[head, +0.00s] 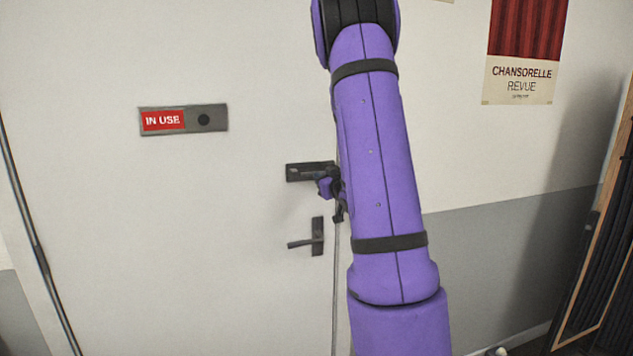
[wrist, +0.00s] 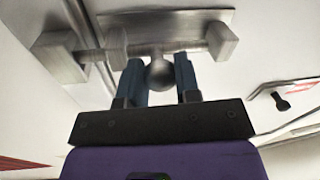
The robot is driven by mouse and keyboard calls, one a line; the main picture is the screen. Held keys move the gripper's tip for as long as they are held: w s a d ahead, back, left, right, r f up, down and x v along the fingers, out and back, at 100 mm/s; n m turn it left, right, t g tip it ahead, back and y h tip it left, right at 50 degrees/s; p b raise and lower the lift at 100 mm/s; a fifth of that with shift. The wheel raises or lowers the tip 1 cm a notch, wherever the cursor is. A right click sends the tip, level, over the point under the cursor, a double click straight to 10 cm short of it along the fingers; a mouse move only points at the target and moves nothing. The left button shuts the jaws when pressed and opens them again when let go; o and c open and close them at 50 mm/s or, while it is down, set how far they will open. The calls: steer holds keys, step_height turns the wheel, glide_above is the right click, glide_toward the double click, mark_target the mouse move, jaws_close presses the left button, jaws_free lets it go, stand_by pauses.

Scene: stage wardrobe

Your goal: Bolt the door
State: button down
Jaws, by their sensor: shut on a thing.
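The white door (head: 90,215) stands flush in its frame in the head view. A dark metal bolt plate (head: 298,172) is on it near its right edge, partly behind my arm. In the wrist view the bolt plate (wrist: 165,20) carries a rod (wrist: 143,49) with a round knob (wrist: 160,76). My gripper (wrist: 159,65) is shut on the knob, one finger on each side. A metal block (wrist: 55,58) sits left of the gap. The rod spans the gap towards this block; I cannot tell how deep it sits inside. My gripper (head: 328,184) is small in the head view.
A lever handle (head: 316,238) is just below the bolt. A red "IN USE" sign plate (head: 183,120) is on the door's left. A poster (head: 522,55) hangs on the right wall. A wooden-framed panel (head: 585,270) stands at the far right.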

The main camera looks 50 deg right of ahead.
steer(key=shift+s+d, duration=0.15)
steer(key=shift+d, duration=0.05)
steer(key=c, duration=0.8)
jaws_free()
steer(key=shift+d, duration=0.1)
steer(key=shift+c, duration=0.2)
steer(key=v, duration=1.1)
